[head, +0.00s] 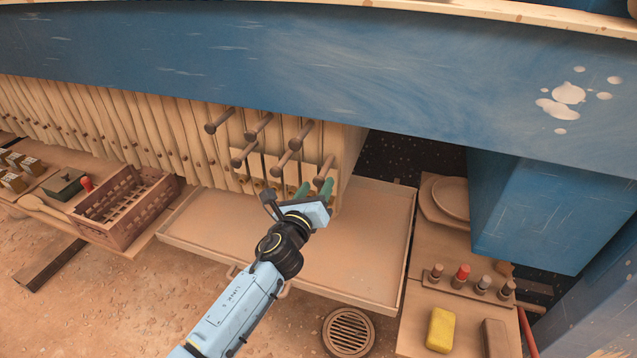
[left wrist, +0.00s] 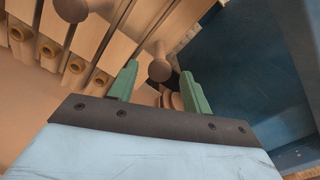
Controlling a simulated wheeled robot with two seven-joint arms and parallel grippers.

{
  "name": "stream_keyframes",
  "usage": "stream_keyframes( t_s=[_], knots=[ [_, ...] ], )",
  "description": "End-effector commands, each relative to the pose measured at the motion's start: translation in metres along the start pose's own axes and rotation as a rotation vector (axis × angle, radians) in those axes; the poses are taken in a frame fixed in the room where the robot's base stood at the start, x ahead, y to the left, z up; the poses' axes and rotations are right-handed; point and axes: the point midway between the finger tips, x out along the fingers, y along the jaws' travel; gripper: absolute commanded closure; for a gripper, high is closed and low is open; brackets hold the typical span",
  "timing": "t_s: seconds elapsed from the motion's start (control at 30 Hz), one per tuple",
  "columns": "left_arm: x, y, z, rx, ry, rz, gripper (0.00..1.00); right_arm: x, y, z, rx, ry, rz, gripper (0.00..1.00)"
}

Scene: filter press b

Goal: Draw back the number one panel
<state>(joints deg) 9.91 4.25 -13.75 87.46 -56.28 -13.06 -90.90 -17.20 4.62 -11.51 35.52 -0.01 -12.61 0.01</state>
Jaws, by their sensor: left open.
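The press panels (head: 130,125) stand side by side in a long row under a blue beam; no number is readable on them. Several brown round-ended handles (head: 295,145) stick out from the panels at the right end. My left gripper (head: 315,187) is open in front of the lowest right handles, its green fingers pointing at the end panels. In the left wrist view the gripper (left wrist: 160,86) has a handle knob (left wrist: 159,68) showing between its fingertips; I cannot tell whether it touches. Another knob (left wrist: 70,9) is at upper left. My right gripper is out of view.
A shallow tray (head: 200,238) lies below the panels. A brown crate (head: 90,208) stands at left. At right are a board with several pegs (head: 462,270), a yellow block (head: 440,328) and a blue post (head: 530,200). A round drain (head: 348,330) is in the floor.

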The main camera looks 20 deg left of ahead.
Motion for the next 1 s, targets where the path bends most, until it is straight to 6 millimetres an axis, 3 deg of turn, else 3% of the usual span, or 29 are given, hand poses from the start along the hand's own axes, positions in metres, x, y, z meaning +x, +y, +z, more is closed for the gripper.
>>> stream_keyframes(
  t_s=[0.2, 0.57, 0.93, 1.0],
  knots=[
    [0.021, 0.001, 0.000, -0.001, -0.001, 0.001, 0.51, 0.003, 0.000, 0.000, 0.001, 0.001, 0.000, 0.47],
    [0.025, 0.001, 0.000, 0.000, 0.000, 0.001, 0.51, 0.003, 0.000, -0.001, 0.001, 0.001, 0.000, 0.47],
    [0.025, 0.001, 0.000, 0.000, 0.000, 0.001, 1.00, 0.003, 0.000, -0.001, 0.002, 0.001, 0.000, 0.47],
    [0.025, 0.001, 0.000, 0.000, 0.000, 0.001, 1.00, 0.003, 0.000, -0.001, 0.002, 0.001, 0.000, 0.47]
  ],
)
